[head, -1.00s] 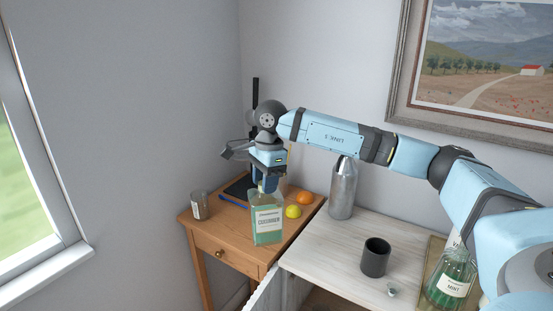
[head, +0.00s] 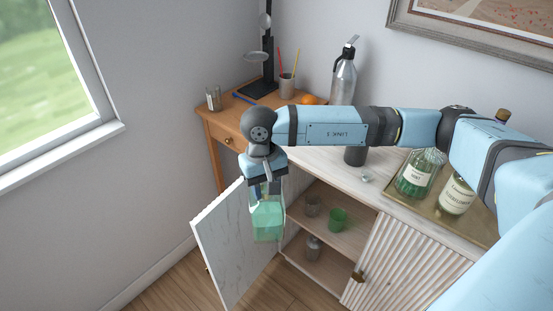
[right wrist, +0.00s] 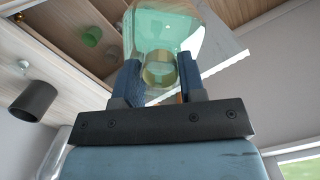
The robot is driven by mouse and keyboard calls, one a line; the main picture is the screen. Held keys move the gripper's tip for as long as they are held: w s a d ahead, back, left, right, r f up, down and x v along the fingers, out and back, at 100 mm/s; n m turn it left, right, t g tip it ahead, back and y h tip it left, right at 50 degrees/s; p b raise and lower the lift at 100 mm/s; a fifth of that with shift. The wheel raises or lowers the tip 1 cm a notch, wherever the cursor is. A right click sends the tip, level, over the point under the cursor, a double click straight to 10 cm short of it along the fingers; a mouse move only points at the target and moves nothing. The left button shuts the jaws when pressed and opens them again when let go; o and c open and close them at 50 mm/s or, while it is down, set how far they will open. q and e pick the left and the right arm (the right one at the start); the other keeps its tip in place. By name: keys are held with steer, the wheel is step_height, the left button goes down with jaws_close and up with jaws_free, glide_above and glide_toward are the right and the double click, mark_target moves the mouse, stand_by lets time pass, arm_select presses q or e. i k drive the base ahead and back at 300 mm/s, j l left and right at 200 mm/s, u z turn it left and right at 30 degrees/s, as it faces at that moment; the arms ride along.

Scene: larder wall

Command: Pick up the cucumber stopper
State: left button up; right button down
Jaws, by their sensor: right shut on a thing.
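My right gripper (head: 265,188) is shut on the neck area of a clear bottle with green liquid, the cucumber bottle (head: 267,220), hanging in front of the open cabinet. In the right wrist view the fingers (right wrist: 161,75) stand either side of the bottle's neck, below its green body (right wrist: 165,28). A small clear glass piece, perhaps a stopper (head: 367,178), lies on the cabinet top beside the dark mug (head: 355,156); whose it is I cannot tell. My left gripper is not in view.
The cabinet door (head: 228,245) stands open close to the held bottle. A green cup (head: 338,219) and glasses stand on the shelves. A mint bottle (head: 413,178) and another labelled bottle (head: 457,195) stand on a tray (head: 470,226) at the right. A steel bottle (head: 344,78) stands behind my arm.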

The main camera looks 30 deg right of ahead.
mark_target(366, 175)
steer(key=i+j+z, duration=0.15)
steer(key=z, duration=0.3)
steer(key=j+z, duration=0.75)
steer(key=z, duration=0.15)
steer(key=j+z, duration=0.45)
steer(key=i+l, duration=0.05)
steer(key=l, duration=0.05)
